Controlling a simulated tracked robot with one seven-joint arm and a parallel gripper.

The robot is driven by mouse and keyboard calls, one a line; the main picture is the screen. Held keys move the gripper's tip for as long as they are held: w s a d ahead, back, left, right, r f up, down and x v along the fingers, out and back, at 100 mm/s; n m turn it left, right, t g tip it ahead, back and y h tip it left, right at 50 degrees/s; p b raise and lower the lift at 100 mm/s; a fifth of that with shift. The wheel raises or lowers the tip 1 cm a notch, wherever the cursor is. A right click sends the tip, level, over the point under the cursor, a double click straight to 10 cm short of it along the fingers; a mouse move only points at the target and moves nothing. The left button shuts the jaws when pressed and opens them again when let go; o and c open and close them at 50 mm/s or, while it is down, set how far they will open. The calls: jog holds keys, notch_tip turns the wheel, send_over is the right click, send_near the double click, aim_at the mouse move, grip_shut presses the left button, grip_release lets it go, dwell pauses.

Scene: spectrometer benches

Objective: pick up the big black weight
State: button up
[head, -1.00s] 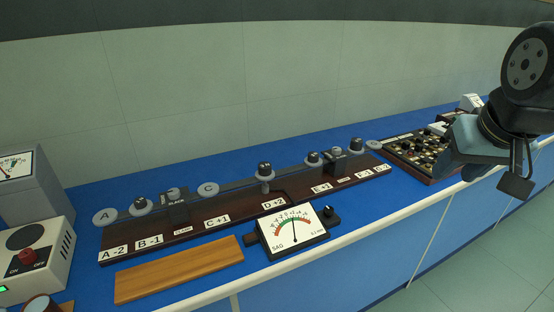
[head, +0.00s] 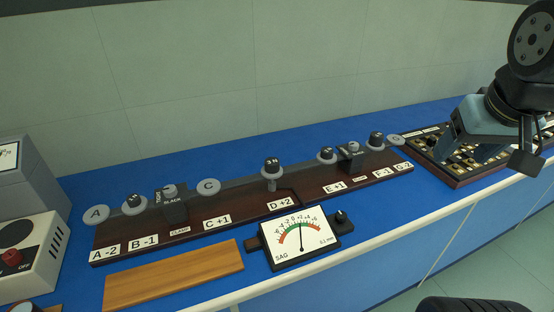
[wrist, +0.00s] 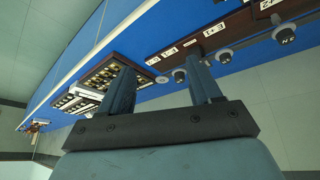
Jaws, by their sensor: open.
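Several black weights stand on pale discs along a dark wooden board (head: 190,235). The one above the D +2 label, a black weight (head: 272,164), looks the largest, but I cannot be sure of the sizes. Others are a black weight (head: 134,201) at the left, a black weight (head: 327,153) and a black weight (head: 376,138) at the right. Black weights also show upside down at the right of the wrist view (wrist: 285,36). My gripper (head: 467,151) is open and empty, above the right end of the bench, apart from the weights. Its two fingers show in the wrist view (wrist: 160,88).
A SAG dial gauge (head: 301,238) and a bare wooden plank (head: 175,274) lie in front of the board. A box of small parts (head: 455,165) sits below my gripper. A white switch box (head: 28,258) stands at the left. The blue bench (head: 225,160) is clear behind the board.

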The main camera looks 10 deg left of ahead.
jog(key=shift+o, duration=0.7)
jog(key=w+a+f+n+g+h, duration=0.3)
jog(key=w+a+f+n+h, duration=0.1)
jog(key=n, duration=0.4)
notch_tip(320, 180, down, 2)
jog(key=shift+w+a+f+n+h, duration=0.1)
jog(key=shift+w+a+n+h, duration=0.2)
jog(key=shift+a+n+h, duration=0.15)
jog(key=n+t+y, duration=0.1)
jog(key=n+t, duration=1.3)
jog(key=n, duration=1)
send_near(269, 164)
jog(key=shift+m+y, duration=0.25)
jog(key=x, duration=0.6)
jog(key=shift+w+f, duration=0.2)
jog(key=shift+w, duration=0.05)
jog(key=shift+d+x, duration=0.1)
jog(key=shift+x, duration=1.25)
jog(key=shift+d+x, duration=0.15)
jog(key=shift+x, duration=1.2)
jog(key=shift+r, duration=0.1)
jog(key=shift+s, duration=0.1)
jog(key=c, duration=1.3)
jog(key=shift+o, duration=0.2)
jog(key=shift+r, duration=0.1)
